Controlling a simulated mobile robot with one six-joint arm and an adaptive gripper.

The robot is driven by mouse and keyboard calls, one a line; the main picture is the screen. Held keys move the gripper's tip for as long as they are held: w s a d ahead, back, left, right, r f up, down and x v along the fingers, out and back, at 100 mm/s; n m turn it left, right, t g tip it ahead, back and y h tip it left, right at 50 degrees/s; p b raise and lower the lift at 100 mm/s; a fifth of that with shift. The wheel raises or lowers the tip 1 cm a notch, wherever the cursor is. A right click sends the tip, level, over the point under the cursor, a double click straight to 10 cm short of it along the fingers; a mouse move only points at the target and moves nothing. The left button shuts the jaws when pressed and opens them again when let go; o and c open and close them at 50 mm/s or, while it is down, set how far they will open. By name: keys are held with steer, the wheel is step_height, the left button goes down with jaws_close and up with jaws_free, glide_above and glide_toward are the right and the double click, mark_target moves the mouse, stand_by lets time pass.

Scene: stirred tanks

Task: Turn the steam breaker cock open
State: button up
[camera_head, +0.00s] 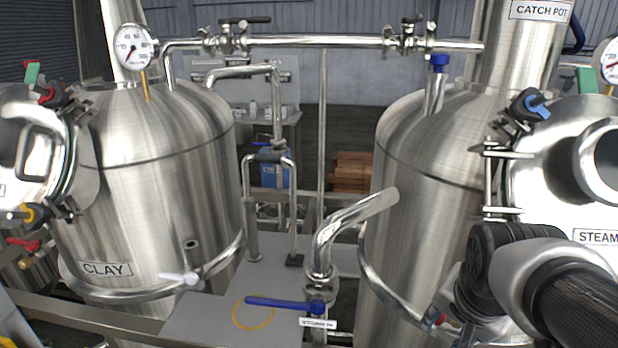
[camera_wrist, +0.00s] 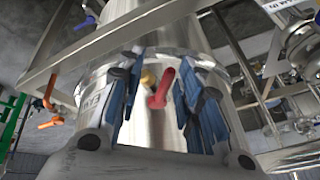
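I cannot tell for sure which valve is the steam breaker cock. In the head view a vessel at the right edge carries a partly cut-off label reading STEAM (camera_head: 598,237). A blue lever (camera_head: 285,303) lies crosswise at the foot of a bent steel pipe (camera_head: 345,225), beside a small label too small to read surely (camera_head: 317,323). In the wrist view my gripper (camera_wrist: 155,68) is open and empty. A red handle (camera_wrist: 161,88) and a yellow knob (camera_wrist: 148,77) show between its blue fingers, in front of a steel tank. My gripper is not visible in the head view.
The CLAY tank (camera_head: 150,190) stands left and the CATCH POT tank (camera_head: 430,150) right. A horizontal pipe (camera_head: 310,41) with valves joins them above. A white lever (camera_head: 180,278) and a yellow ring (camera_head: 252,314) sit low. My arm fills the lower right.

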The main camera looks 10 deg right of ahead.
steer(key=s+a, duration=0.3)
steer(key=s, duration=0.4)
steer(key=shift+s+a, duration=0.2)
steer(key=shift+s, duration=0.1)
